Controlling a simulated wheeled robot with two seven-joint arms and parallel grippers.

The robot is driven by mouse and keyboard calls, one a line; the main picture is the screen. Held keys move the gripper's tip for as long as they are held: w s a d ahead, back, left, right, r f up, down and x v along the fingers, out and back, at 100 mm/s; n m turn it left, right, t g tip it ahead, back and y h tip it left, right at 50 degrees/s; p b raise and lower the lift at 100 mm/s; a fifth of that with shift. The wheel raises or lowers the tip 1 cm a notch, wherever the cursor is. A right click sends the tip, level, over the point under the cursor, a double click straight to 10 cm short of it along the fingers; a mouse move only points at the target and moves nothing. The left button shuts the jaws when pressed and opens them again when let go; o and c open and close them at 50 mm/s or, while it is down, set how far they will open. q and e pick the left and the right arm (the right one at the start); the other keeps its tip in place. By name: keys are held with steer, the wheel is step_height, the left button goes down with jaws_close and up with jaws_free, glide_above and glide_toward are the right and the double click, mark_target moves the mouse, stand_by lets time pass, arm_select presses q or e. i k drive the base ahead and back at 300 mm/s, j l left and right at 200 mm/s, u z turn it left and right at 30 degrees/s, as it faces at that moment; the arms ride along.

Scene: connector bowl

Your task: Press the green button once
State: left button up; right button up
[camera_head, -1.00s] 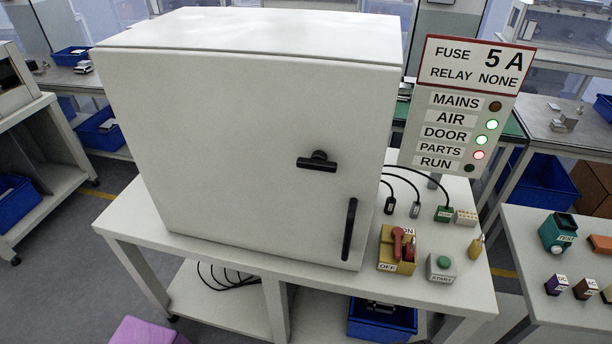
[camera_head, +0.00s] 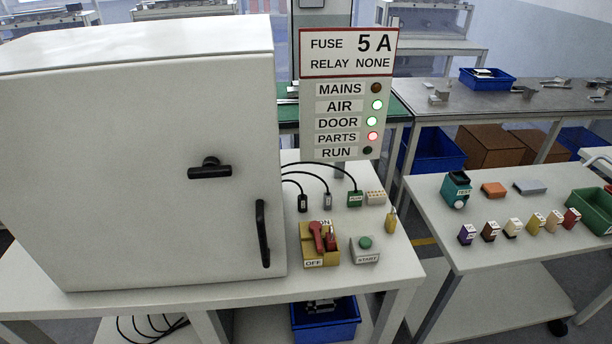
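The green button (camera_head: 365,242) sits on top of a small grey box labelled START (camera_head: 365,257), near the front right of the white table. It stands just right of a yellow switch box (camera_head: 320,255) with a red lever (camera_head: 317,236) and OFF and ON labels. Nothing covers the button. Neither of my grippers shows in the head view.
A large closed cabinet (camera_head: 140,160) with black handles fills the left of the table. A sign panel (camera_head: 345,110) has AIR and DOOR lit green and PARTS lit red. Corded plugs (camera_head: 327,200) lie behind the switch box. A second table (camera_head: 500,245) at right holds several small blocks.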

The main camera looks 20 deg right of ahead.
mark_target(365, 242)
steer(key=z, duration=1.05)
